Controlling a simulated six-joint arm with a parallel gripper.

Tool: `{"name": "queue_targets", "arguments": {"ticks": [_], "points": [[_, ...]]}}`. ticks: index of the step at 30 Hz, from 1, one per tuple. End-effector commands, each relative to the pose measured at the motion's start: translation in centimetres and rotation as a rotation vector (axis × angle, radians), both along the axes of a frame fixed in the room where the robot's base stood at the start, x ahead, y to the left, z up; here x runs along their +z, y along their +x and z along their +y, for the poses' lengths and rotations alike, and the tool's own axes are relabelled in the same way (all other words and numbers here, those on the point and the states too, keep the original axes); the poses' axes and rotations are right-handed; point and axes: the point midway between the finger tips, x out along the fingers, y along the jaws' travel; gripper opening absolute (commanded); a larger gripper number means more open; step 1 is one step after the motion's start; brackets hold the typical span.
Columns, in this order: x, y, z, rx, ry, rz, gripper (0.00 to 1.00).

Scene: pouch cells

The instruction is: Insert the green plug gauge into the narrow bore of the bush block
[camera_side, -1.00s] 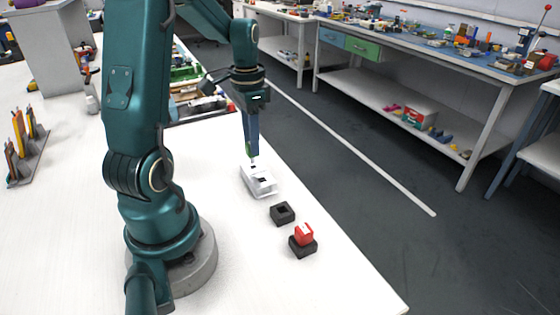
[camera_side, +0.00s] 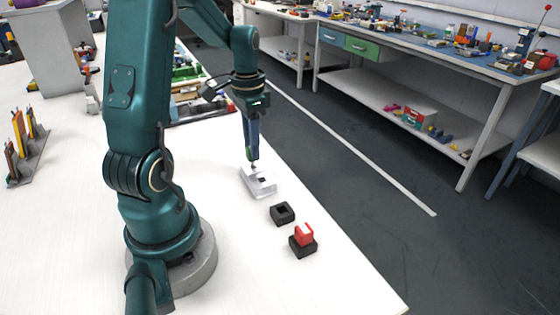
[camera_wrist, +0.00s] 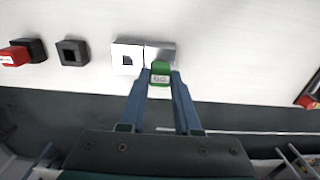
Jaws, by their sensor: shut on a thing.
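The green plug gauge (camera_wrist: 160,70) is held between the fingertips of my gripper (camera_wrist: 160,76) in the wrist view. The pale bush block (camera_wrist: 122,68) lies just behind and left of it, with a dark square opening showing in its left part. The gauge covers part of the block's right portion. In the side view my gripper (camera_side: 253,157) points down over the far end of the bush block (camera_side: 262,191). The gauge's lower end is at or just above the block's top; I cannot tell whether it is inside a bore.
An empty black square socket (camera_side: 282,213) stands nearer the camera than the block. Beside it is another black socket (camera_side: 302,250) with a red piece (camera_side: 304,234) in it. A rack of coloured strips (camera_side: 25,147) stands far left. The table's right edge is close.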

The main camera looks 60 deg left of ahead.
Motion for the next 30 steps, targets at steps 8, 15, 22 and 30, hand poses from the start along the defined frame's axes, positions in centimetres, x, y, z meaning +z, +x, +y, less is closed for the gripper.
{"name": "queue_targets", "arguments": {"ticks": [8,15,22,30], "points": [[-0.6,0.0,0.0,0.0,-0.001,0.001,0.0],[-1.0,0.0,0.0,0.0,-0.001,0.001,0.0],[-1.5,0.0,0.0,0.0,-0.001,0.001,0.0],[-2.0,0.0,0.0,0.0,-0.001,0.001,0.0]]}}
